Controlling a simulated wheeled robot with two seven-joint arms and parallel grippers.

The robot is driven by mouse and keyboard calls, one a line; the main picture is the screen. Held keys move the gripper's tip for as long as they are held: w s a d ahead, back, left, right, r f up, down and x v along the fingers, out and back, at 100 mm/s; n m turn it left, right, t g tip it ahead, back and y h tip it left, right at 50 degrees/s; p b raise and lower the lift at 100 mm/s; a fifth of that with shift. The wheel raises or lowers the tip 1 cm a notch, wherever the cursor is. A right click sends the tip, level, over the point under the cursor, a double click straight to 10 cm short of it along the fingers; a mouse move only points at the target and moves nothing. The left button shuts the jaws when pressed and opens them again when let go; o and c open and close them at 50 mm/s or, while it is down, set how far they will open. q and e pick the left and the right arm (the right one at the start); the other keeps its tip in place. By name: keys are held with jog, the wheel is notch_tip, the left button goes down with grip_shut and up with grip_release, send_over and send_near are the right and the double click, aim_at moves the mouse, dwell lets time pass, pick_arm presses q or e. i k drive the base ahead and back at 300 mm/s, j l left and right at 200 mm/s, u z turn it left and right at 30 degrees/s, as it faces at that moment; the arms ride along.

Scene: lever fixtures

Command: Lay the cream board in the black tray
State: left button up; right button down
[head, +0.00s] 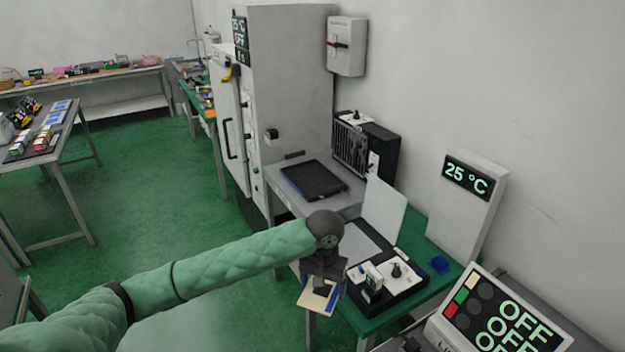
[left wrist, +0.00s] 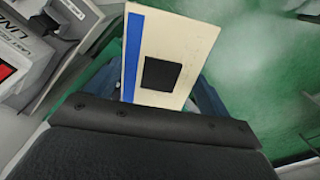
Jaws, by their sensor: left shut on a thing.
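The cream board (head: 313,300) has a blue stripe along one edge. It hangs below my left gripper (head: 323,287), which is shut on it. In the left wrist view the cream board (left wrist: 200,45) sticks out past the gripper, with a black square on its face and the blue stripe at its left. The held end is hidden by the gripper body. The black tray (head: 313,180) lies flat and looks empty on a light grey bench, with a blue strip on its left edge. The board is well apart from it, nearer and lower in the head view. My right gripper is not in view.
A tall grey cabinet (head: 285,80) stands behind the tray. Green floor is open at left.

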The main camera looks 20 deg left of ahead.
aim_at(315, 182)
jog(key=i+j+z, duration=0.35)
jog(key=j, duration=0.85)
jog(key=i+j+z, duration=0.1)
jog(key=j+z, duration=0.3)
jog(key=j, duration=0.85)
jog(key=j+z, duration=0.35)
jog(key=j, duration=0.9)
